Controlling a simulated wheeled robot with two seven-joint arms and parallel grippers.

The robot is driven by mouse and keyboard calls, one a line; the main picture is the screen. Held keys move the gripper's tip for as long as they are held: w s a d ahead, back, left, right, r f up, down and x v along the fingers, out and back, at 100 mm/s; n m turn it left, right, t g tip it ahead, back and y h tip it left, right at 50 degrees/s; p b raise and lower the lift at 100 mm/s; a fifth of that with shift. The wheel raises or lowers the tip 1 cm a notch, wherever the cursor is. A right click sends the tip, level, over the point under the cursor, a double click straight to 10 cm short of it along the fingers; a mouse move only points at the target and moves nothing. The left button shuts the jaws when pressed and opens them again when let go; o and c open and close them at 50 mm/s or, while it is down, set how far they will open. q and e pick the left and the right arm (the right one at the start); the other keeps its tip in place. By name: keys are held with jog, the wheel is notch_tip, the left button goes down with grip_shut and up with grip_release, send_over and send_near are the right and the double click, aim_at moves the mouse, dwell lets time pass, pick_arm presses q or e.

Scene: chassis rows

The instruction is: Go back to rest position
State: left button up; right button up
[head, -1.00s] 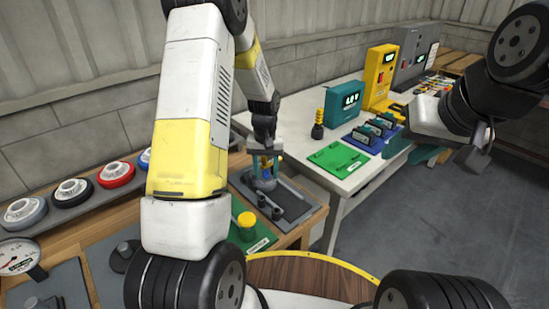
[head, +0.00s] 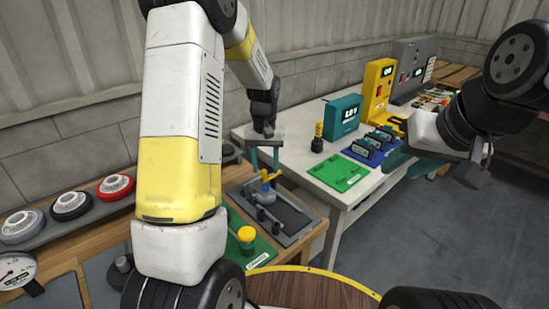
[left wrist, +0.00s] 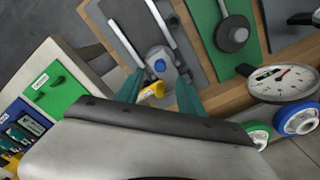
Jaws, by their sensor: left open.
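My left gripper (head: 265,168) is open and empty, pointing down above a grey fixture with a blue knob (head: 267,189) in a dark tray (head: 293,218) on the wooden bench. In the left wrist view, its two teal fingers (left wrist: 159,92) stand apart, with the blue knob (left wrist: 159,66) and a yellow piece (left wrist: 152,89) seen between and beyond them. My right gripper (head: 408,160) is at the right, over the edge of the white table; its fingers are partly hidden and their spacing is unclear.
A green mat with a yellow knob (head: 247,235) lies beside the tray. Several ringed discs (head: 72,205) and a dial gauge (head: 17,272) are at left. The white table holds a green plate (head: 340,171), a teal display box (head: 342,117) and a yellow machine (head: 378,85). Floor at right is clear.

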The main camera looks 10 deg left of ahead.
pick_arm(q)
jog(key=s+r+t+h, duration=0.1)
jog(key=s+r+t, duration=0.1)
jog(key=s+r, duration=0.45)
jog(key=s+r+t, duration=0.1)
jog(key=s+r, duration=0.3)
jog(key=r, duration=0.5)
jog(key=s+d+r+m+t, duration=0.1)
jog(key=s+r, duration=0.1)
jog(key=s, duration=0.5)
jog(key=s+d+r+m+t+h, duration=0.1)
jog(key=s+r+t, duration=0.1)
jog(key=s, duration=0.4)
jog(key=shift+s+r, duration=0.4)
jog(key=shift+r, duration=0.2)
jog(key=shift+d, duration=0.1)
